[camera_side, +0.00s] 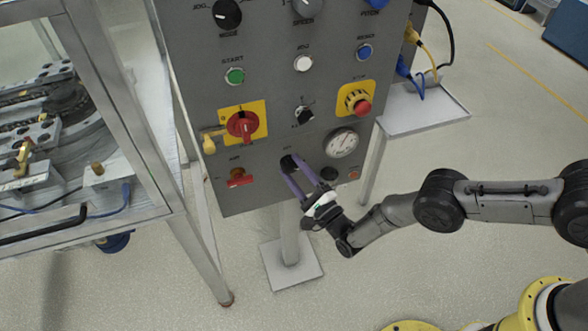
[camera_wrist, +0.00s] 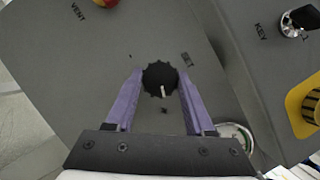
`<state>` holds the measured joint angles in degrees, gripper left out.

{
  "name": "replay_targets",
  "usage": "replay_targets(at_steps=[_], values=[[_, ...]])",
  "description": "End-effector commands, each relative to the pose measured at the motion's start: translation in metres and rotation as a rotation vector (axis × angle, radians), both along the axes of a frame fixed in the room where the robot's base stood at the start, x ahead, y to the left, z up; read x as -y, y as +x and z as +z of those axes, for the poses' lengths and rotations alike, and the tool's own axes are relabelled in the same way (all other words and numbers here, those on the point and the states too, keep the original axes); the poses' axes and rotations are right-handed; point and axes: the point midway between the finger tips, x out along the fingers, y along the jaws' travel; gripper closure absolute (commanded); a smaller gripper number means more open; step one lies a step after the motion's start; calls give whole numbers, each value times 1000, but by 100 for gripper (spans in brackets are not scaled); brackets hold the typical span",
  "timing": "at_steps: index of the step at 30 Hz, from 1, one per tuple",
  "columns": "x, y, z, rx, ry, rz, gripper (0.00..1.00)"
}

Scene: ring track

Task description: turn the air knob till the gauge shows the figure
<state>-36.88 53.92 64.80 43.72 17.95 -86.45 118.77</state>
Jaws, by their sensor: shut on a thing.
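The air knob (camera_wrist: 158,72) is black and ribbed with a white pointer mark, low on the grey control panel (camera_side: 200,60). My gripper (camera_wrist: 160,84) has its two purple fingers on either side of the knob and is shut on it. In the side view my gripper (camera_side: 291,166) reaches the panel from the lower right, and its fingers hide part of the knob. The round white gauge (camera_side: 342,143) is right of the knob; its figures are too small to read. In the wrist view only the gauge's edge (camera_wrist: 246,131) shows beside the right finger.
A red vent knob (camera_side: 240,178) is left of the air knob. Above are a red rotary switch (camera_side: 242,125), a key switch (camera_side: 304,115) and a red stop button (camera_side: 362,106) on yellow. A framed machine (camera_side: 110,90) stands at left. Floor is free below the panel's right side.

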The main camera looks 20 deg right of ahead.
Motion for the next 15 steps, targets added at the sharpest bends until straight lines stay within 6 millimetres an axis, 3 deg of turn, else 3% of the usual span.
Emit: replay_targets(at_steps=[11, 12, 15], values=[[1, 0, -1, -1, 3, -1, 100], [1, 0, -1, -1, 3, -1, 45], [1, 0, -1, -1, 3, -1, 27]])
